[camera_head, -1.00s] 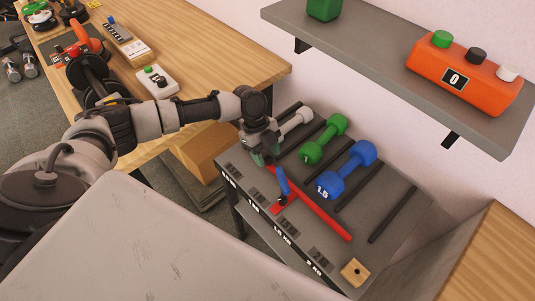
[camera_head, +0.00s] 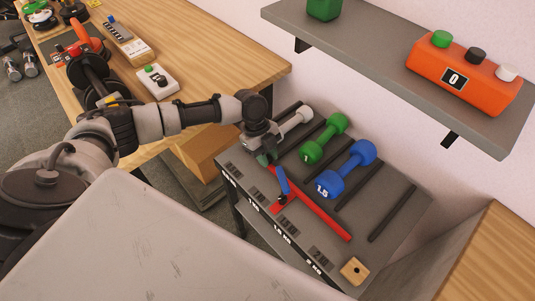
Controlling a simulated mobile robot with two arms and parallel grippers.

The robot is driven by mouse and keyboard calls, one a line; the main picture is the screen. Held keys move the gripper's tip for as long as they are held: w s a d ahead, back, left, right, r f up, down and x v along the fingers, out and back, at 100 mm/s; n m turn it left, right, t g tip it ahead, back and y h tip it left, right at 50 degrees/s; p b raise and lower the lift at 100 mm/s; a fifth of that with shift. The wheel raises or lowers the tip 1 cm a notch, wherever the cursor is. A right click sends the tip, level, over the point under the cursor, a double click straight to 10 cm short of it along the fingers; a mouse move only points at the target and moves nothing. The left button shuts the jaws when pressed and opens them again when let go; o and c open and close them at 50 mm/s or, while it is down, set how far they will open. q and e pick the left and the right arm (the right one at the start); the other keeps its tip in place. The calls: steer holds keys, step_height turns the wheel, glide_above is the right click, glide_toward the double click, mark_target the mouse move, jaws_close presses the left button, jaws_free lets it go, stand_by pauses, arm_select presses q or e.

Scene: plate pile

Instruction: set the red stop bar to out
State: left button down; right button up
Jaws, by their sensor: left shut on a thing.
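The red stop bar (camera_head: 325,218) lies slantwise across the grey rack (camera_head: 397,222), in front of the dumbbells. A blue handle (camera_head: 282,181) stands up near its left part, with its top leaning left. My left gripper (camera_head: 266,159) is low at the bar's left end. It is shut at the top of the blue handle; its fingers are small and partly hidden, so the exact contact is unclear. My right gripper is not in view.
A green dumbbell (camera_head: 324,139), a blue dumbbell (camera_head: 346,170) and a pale grey dumbbell (camera_head: 297,118), partly hidden by my gripper, lie on the rack. A wooden block (camera_head: 354,271) sits at its front right corner. A shelf with an orange button box (camera_head: 465,77) overhangs behind.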

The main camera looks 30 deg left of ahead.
arm_select(q)
steer(key=shift+s+a+r+p, duration=0.1)
steer(key=shift+s+a+p, duration=0.15)
steer(key=shift+s, duration=0.25)
steer(key=shift+s+a+r+p, duration=0.1)
steer(key=shift+s+p, duration=0.25)
steer(key=shift+s, duration=0.1)
steer(key=shift+s+f, duration=0.1)
steer(key=shift+f, duration=0.15)
steer(key=c, duration=1.3)
jaws_free()
steer(key=shift+c, duration=0.2)
steer(key=o, duration=0.4)
steer(key=shift+s+a, duration=0.1)
steer(key=shift+a+r, duration=0.1)
steer(key=shift+r, duration=0.3)
steer(key=b+v, duration=0.1)
steer(key=v, duration=0.9)
steer(key=shift+r, duration=0.1)
